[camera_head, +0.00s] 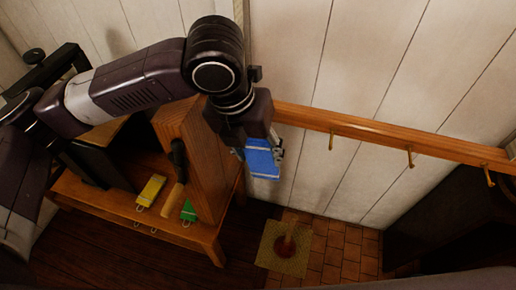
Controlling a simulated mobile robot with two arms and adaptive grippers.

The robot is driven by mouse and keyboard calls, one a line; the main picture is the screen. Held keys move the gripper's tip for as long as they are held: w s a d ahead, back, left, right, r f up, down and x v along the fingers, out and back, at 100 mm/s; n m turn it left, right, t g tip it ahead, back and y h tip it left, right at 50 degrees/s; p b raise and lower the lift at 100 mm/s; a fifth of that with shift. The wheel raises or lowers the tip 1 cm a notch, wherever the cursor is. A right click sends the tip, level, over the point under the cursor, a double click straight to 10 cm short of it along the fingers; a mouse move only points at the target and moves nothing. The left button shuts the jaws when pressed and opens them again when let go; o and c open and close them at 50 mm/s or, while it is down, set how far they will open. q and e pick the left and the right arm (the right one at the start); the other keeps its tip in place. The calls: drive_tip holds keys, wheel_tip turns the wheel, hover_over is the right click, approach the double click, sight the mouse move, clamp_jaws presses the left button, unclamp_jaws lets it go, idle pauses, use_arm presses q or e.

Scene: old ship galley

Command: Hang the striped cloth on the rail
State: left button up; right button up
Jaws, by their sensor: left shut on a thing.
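My left gripper (262,150) is shut on a blue cloth (263,163), which hangs just below its fingers. A pale line crosses the cloth; the stripes are too small to make out fully. The wooden rail (370,133) runs along the white wall, with brass hooks (409,156) below it. The gripper and cloth are in front of the rail's left end in the picture, left of the nearest visible hook (331,139). I cannot tell the gap to the rail. My right gripper is not in view.
A low wooden table (115,212) stands at the left, with a yellow piece (151,190), a green piece (188,211), a wooden-handled tool (173,199) and an upright wooden block (205,165). A mat (270,254) lies on the tiled floor. A dark object (430,215) stands at right.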

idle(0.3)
use_arm(q)
drive_tip(key=o, duration=1.2)
drive_tip(key=shift+o, duration=0.2)
